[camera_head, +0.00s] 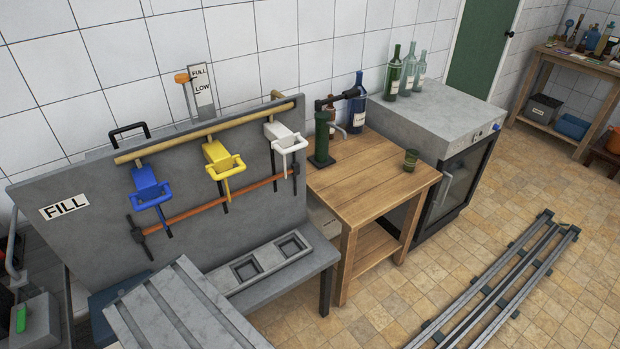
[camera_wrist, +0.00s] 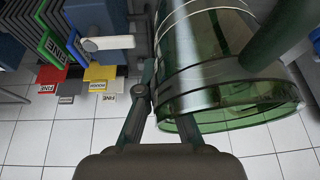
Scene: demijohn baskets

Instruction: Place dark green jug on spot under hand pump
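A large see-through green glass vessel (camera_wrist: 205,65), which looks like the dark green jug, fills the upper right of the wrist view, with pale bands around it. A thick dark green bar (camera_wrist: 272,35), perhaps its handle, crosses its right side. My gripper (camera_wrist: 165,118) is right at the vessel's near edge. One finger shows left of the glass; the other is partly hidden by it, so its grip is unclear. In the head view the dark green hand pump (camera_head: 321,138) stands on the wooden table (camera_head: 365,200). Bare tabletop shows by its spout. My gripper is outside that view.
A blue bottle (camera_head: 359,105) stands behind the pump. Green bottles (camera_head: 393,72) stand on the grey cabinet (camera_head: 435,112). The filling stand (camera_head: 95,235) is left of the table. Floor rails (camera_head: 505,280) lie right. Coloured cards (camera_wrist: 98,73) show in the wrist view.

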